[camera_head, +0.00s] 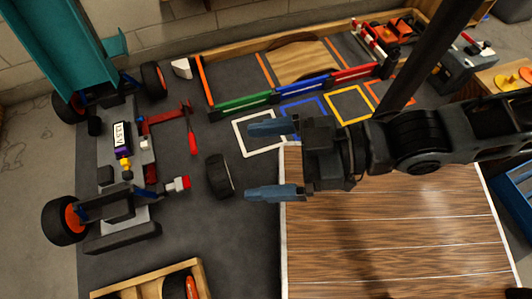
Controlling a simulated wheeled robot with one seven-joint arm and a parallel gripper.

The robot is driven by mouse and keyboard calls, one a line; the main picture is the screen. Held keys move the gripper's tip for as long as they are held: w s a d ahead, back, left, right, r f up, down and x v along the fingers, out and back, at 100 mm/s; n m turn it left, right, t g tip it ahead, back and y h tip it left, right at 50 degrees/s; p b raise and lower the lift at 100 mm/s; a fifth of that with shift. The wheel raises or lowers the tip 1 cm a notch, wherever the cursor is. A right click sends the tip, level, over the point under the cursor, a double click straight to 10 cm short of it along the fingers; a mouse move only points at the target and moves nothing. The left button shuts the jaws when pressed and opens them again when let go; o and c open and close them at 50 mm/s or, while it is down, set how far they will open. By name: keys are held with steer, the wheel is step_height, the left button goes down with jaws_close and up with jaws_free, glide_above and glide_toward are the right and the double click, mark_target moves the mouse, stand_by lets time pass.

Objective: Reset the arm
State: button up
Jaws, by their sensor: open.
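My gripper (262,160) hangs in the middle of the view with its two blue fingers spread apart, pointing left. Nothing is held between them. My arm (420,142) reaches in from the right, above the wooden board. A loose black wheel (219,176) stands on the dark mat just left of the fingers, apart from them as far as this view shows. The car chassis (122,180) lies at the left with wheels on several of its corners and a battery marked 12.5 V. The near right corner of the chassis shows no wheel.
A wooden tray (150,281) with wheel parts stands at the bottom left. Coloured square outlines (350,104) and a green, blue and red rail (300,90) are behind. The wooden board (385,240) is bare at the lower right.

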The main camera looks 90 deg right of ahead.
step_height(320, 180, up, 31)
steer(key=p, duration=3)
steer(key=shift+f+p, duration=0.2)
steer(key=shift+p, duration=0.15)
steer(key=shift+f, duration=0.1)
